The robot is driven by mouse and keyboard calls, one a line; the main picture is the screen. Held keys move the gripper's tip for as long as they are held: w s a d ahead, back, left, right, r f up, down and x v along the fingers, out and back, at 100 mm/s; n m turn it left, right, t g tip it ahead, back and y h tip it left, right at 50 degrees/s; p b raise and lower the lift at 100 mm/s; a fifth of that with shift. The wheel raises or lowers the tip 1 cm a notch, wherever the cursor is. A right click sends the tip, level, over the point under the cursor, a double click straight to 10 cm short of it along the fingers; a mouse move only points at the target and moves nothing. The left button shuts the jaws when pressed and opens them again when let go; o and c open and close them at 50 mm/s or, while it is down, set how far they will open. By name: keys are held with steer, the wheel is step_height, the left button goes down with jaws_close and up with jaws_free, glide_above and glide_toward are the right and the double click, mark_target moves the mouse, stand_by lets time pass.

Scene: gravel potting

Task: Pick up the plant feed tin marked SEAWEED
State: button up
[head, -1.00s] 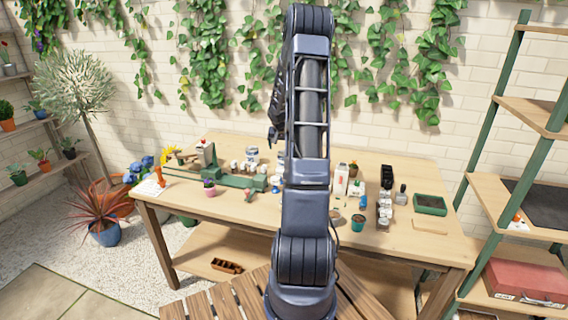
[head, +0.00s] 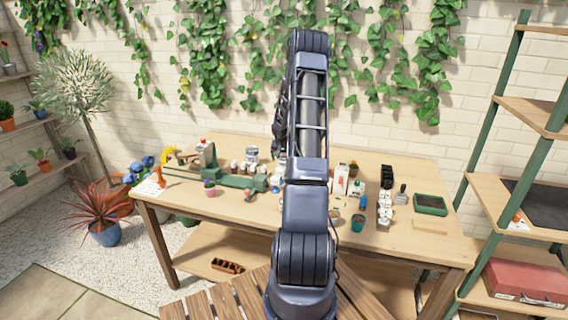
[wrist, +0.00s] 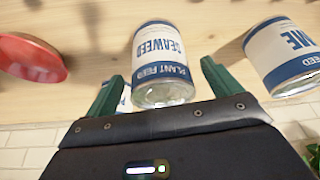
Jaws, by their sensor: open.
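The SEAWEED tin (wrist: 162,50), white with a dark blue band reading PLANT FEED and a bare metal end, is in the upper middle of the wrist view. Its lettering appears upside down. My gripper (wrist: 162,72) is open, with one green finger on each side of the tin's near end. Gaps show between the fingers and the tin; it is not gripped. In the head view my arm hides the gripper. A white and blue tin (head: 251,153) shows left of the arm there; I cannot tell which tin it is.
A second blue and white tin (wrist: 287,58), its label ending in ME, lies close to the right finger. A red round lid-like thing (wrist: 32,57) is at the left. Another labelled item (wrist: 125,101) is partly hidden by the left finger. Several bottles and pots crowd the wooden table (head: 405,240).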

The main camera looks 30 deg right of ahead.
steer(key=shift+x, duration=1.6)
steer(key=shift+w, duration=0.1)
steer(key=c, duration=1.3)
